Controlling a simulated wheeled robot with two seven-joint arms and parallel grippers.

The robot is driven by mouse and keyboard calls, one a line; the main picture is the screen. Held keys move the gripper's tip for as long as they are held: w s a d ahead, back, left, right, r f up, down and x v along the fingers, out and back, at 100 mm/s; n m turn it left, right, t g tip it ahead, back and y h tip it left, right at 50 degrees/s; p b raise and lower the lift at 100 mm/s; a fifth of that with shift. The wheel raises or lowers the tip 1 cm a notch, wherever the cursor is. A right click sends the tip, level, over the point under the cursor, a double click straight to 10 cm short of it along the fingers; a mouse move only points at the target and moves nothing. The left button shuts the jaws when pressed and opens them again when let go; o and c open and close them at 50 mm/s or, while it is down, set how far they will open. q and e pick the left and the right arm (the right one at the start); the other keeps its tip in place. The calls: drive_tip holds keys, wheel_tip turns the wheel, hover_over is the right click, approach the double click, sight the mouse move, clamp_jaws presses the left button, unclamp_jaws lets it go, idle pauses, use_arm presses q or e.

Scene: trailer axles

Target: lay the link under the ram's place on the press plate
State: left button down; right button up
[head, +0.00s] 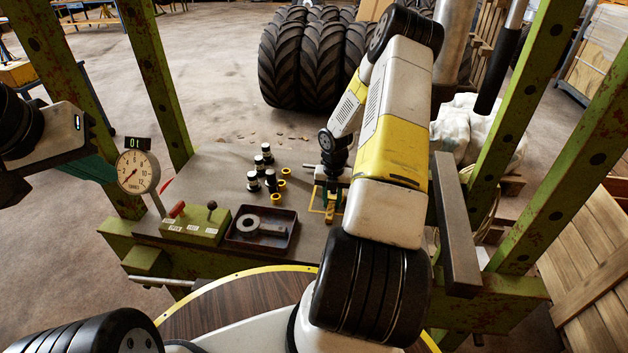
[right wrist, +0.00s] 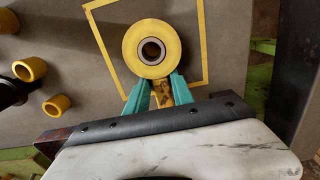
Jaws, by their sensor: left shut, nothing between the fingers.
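The link (right wrist: 134,49) is yellow, with a round eye around a dark metal sleeve. In the right wrist view its eye is inside the yellow square outline (right wrist: 203,45) on the grey press plate (right wrist: 60,30). My right gripper (right wrist: 160,78) has its teal fingers on both sides of the link's worn neck, shut on it. I cannot tell whether the link touches the plate. In the head view my right gripper (head: 331,200) is over the outline, and my arm hides part of the plate. My left gripper (head: 97,168) is shut and empty at the left, away from the plate.
A dark tray (head: 291,242) holding a grey link (head: 258,227) is at the plate's front. A green control box (head: 196,226) and dial gauge (head: 138,171) stand left. Several black-and-white cylinders (head: 253,181) and yellow rings (head: 276,199) stand near the outline. Green posts (head: 160,85) frame the press.

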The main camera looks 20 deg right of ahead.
drive_tip(key=o, duration=0.3)
